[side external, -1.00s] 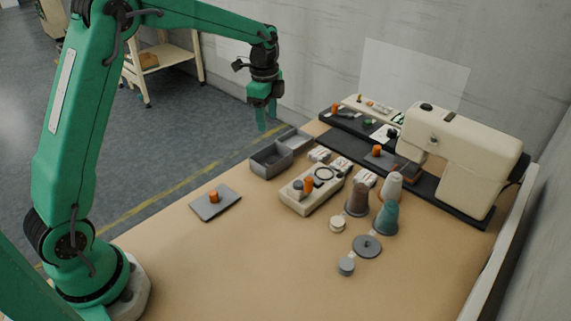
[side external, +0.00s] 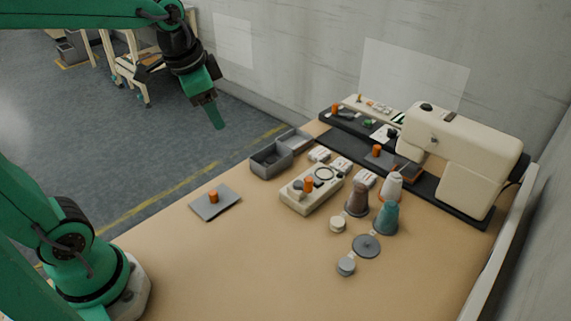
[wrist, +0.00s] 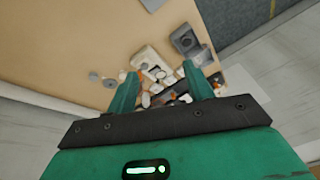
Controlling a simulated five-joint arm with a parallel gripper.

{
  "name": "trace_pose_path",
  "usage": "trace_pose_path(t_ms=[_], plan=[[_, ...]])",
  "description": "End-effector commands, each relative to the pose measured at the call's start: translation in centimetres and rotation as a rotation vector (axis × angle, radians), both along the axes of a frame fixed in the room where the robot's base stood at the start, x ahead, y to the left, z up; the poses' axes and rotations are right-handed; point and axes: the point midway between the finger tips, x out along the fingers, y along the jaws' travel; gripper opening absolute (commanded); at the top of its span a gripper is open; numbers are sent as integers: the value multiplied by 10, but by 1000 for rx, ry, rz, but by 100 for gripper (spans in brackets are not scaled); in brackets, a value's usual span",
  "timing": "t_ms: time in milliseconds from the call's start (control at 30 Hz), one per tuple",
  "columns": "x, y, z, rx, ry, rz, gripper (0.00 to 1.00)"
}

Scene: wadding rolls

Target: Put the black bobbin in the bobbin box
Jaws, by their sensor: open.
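My gripper (side external: 216,118) hangs in the air left of the workbench's far end, empty. In the wrist view its two fingers (wrist: 158,80) are spread apart over the scene.
A cream sewing machine (side external: 465,150) stands at the right on a black base. Thread cones (side external: 386,219) and a grey disc (side external: 366,246) are in front of it. A grey plate (side external: 229,207) bears an orange cylinder (side external: 213,197). The bench's front is clear.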

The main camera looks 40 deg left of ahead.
Motion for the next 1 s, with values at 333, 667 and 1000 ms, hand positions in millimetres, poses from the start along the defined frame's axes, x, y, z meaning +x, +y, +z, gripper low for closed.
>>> trace_pose_path(t_ms=[333, 667, 1000], plan=[[-69, -9, -5, -103, -109, 243, 52], [-102, -13, -18, -178, -167, 384, 52], [-104, -13, -20, -185, -170, 396, 52]])
